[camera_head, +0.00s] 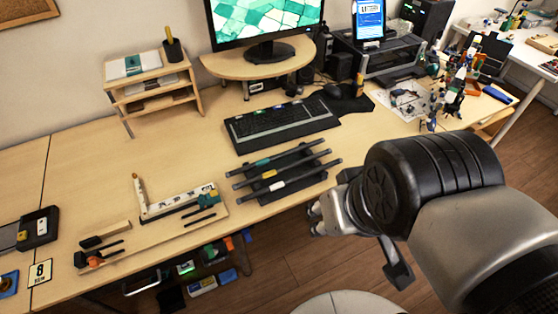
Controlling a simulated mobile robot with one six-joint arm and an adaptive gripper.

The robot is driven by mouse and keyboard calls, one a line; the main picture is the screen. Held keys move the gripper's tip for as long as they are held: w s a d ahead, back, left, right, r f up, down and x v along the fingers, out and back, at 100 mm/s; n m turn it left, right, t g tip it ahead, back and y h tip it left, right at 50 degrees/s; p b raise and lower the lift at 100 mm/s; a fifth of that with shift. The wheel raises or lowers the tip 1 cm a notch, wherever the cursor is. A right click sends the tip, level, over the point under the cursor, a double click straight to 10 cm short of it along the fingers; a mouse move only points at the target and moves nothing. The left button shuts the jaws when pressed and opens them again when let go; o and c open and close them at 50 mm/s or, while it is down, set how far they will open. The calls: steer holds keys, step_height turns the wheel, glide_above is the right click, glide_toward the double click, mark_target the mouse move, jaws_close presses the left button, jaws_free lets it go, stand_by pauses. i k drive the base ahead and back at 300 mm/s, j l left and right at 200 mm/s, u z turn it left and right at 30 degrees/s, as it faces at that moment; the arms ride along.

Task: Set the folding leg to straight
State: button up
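What looks like the folding leg (140,195) is a pale bar with dark marks, on a wooden board (150,236) at the left front of the desk. It stands at a clear angle to a second pale bar (178,205) that runs right along the board, so the two form an L. My gripper (318,217) is at the desk's front edge, well to the right of the leg and apart from it. My arm hides part of the gripper, and its fingers are too small to read.
A black rack with several dark rods (283,172) stands between the board and my gripper. A keyboard (280,122) lies behind it. Short dark handles (100,240) lie at the board's left end. A wooden shelf (152,85) stands at the back. Bare desk (75,180) lies left of the leg.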

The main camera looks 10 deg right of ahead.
mark_target(138, 186)
steer(key=u, duration=1.3)
steer(key=i, duration=0.95)
steer(key=l+z, duration=0.05)
steer(key=l, duration=0.05)
